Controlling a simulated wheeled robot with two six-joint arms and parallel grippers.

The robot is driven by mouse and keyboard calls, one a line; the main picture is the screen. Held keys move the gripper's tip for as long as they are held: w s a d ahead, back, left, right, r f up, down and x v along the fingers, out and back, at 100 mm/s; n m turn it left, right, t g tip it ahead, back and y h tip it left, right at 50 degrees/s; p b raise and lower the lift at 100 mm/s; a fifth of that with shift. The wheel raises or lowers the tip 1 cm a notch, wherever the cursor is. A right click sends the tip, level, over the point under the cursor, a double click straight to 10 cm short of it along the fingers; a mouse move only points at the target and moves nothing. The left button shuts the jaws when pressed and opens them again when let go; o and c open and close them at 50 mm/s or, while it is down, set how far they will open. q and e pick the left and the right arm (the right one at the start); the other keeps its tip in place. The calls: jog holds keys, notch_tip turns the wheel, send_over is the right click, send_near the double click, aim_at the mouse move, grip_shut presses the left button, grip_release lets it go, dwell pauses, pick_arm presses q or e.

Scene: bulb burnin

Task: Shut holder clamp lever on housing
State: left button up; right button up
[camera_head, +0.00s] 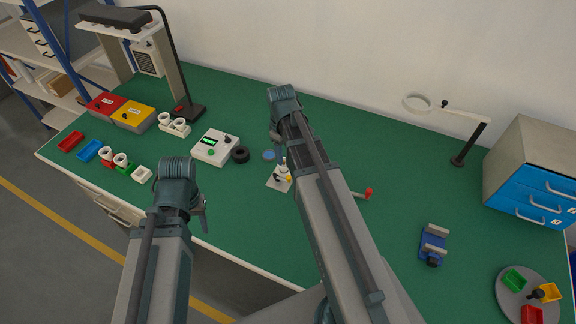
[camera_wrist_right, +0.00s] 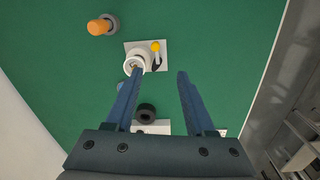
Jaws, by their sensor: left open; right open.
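The white holder plate (camera_wrist_right: 148,52) lies on the green bench; it also shows in the head view (camera_head: 274,184). On it stands a white round housing (camera_wrist_right: 133,65) with an open top. The clamp lever (camera_wrist_right: 156,47), dark with a yellow knob, is beside the housing; its yellow part shows in the head view (camera_head: 289,178). Whether it is clamped down I cannot tell. My right gripper (camera_wrist_right: 158,75) is open and empty above the bench, its left fingertip appearing close to the housing. My left gripper (camera_head: 203,205) is open near the bench's front edge, its fingers mostly hidden.
An orange-topped knob (camera_wrist_right: 100,27) stands beyond the holder. A black ring (camera_head: 240,155), a blue disc (camera_head: 268,155) and a white meter box (camera_head: 214,148) lie left of the holder. A blue fixture (camera_head: 434,243) and a grey round tray (camera_head: 507,303) are at the right.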

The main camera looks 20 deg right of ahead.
aim_at(289, 177)
jog(key=f+b, duration=0.4)
jog(key=d+f+b, duration=0.1)
jog(key=f+b, duration=0.8)
jog(key=b, duration=0.1)
jog(key=shift+w+d+f, duration=0.25)
jog(key=shift+w+d, duration=0.05)
grip_shut()
